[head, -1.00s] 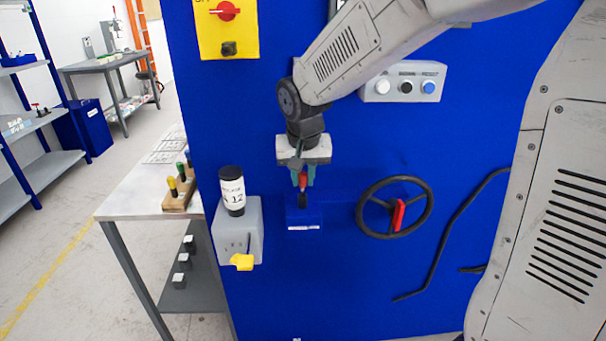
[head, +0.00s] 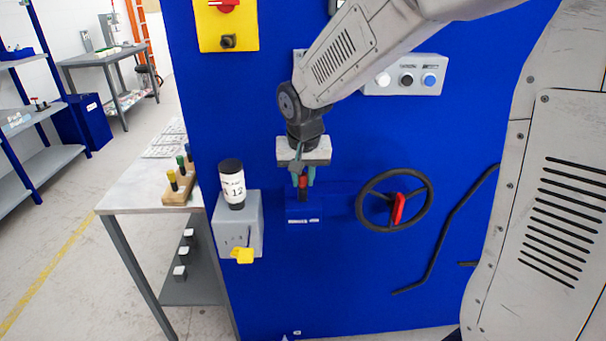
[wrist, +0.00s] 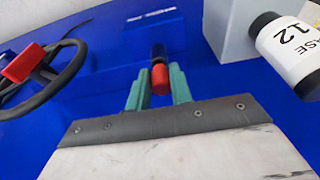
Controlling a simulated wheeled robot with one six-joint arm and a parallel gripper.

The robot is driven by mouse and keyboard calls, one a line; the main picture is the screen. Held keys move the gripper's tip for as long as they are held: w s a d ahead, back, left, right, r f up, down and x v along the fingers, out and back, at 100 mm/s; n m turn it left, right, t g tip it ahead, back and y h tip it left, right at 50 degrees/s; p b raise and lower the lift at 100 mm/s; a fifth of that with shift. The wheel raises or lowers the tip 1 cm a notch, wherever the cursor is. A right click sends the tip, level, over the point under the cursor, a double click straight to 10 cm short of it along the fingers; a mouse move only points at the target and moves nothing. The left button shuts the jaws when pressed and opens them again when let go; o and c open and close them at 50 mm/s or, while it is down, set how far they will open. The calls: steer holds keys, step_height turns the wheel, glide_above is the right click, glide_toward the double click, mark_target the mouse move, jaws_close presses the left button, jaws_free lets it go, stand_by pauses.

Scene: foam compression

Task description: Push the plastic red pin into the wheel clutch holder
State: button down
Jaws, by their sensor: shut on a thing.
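The red pin (wrist: 160,77) is a red piece with a black part beyond it. In the wrist view it stands between the two green fingers of my gripper (wrist: 160,90), which is shut on it. In the head view my gripper (head: 303,177) points down above a small blue box on the wall, which looks like the holder (head: 303,211). The red pin (head: 302,182) shows just above the holder, with its black part at the holder's top. I cannot tell how deep it sits. The black wheel (head: 371,221) with a red handle (head: 398,208) is to the right.
A grey box (head: 250,212) with a yellow piece (head: 243,255) and a labelled black-and-white bottle (head: 232,185) is left of the holder. A button panel (head: 430,77) and a bent black bar (head: 440,235) are on the blue wall. A table (head: 145,185) stands at left.

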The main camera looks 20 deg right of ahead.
mark_target(303, 175)
steer(key=shift+f, duration=0.3)
steer(key=c, duration=1.2)
jaws_free()
steer(key=shift+o, duration=0.2)
steer(key=shift+w+d+v, duration=0.1)
steer(key=shift+w+v, duration=0.1)
steer(key=shift+v, duration=0.75)
steer(key=shift+w+d+v, duration=0.1)
steer(key=shift+w+v, duration=0.15)
steer(key=shift+v, duration=0.75)
steer(key=shift+w+v, duration=0.2)
steer(key=shift+v, duration=0.75)
steer(key=shift+r, duration=0.2)
